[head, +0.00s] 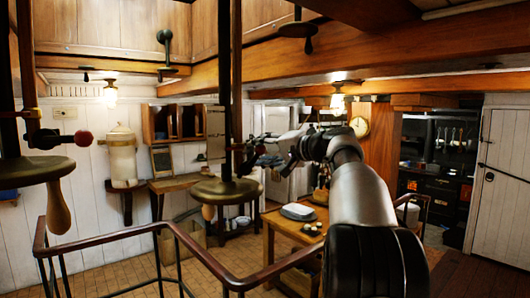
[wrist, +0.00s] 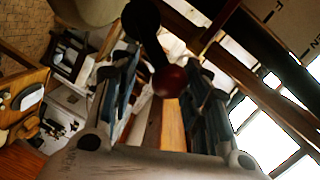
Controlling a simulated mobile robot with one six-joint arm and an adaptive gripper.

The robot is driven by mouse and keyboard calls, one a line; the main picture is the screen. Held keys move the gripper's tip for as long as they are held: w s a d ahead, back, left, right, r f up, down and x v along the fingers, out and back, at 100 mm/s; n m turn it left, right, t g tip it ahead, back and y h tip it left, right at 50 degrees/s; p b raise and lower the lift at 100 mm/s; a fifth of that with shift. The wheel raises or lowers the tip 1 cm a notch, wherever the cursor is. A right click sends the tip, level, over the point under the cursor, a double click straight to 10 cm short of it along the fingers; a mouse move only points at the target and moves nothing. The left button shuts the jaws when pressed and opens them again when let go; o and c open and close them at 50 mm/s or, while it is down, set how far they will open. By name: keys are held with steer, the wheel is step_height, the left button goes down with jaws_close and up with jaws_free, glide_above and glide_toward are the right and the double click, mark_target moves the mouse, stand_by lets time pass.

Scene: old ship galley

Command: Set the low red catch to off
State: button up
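A catch with a dark arm and a red ball knob (wrist: 171,80) shows in the wrist view, between the two fingers of my gripper (wrist: 163,95). Gaps show on both sides of the ball, so the fingers are open and not closed on it. In the head view my gripper (head: 272,150) is at the middle post, beside a small dark red knob (head: 260,149) on a short dark lever. Another red knob (head: 84,138) sits on a lever on the left post.
Round dark plates with wooden handles hang on the left post (head: 36,171) and middle post (head: 228,191). A wooden railing (head: 200,255) runs across the front. A wooden table with dishes (head: 298,212) stands behind it. Ceiling beams (head: 330,55) are overhead.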

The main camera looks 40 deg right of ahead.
steer(key=b+v, duration=0.4)
steer(key=v, duration=1.6)
steer(key=shift+a, duration=0.35)
stand_by(0.7)
steer(key=shift+r, duration=0.15)
stand_by(0.3)
steer(key=v, duration=1.2)
steer(key=shift+c, duration=0.3)
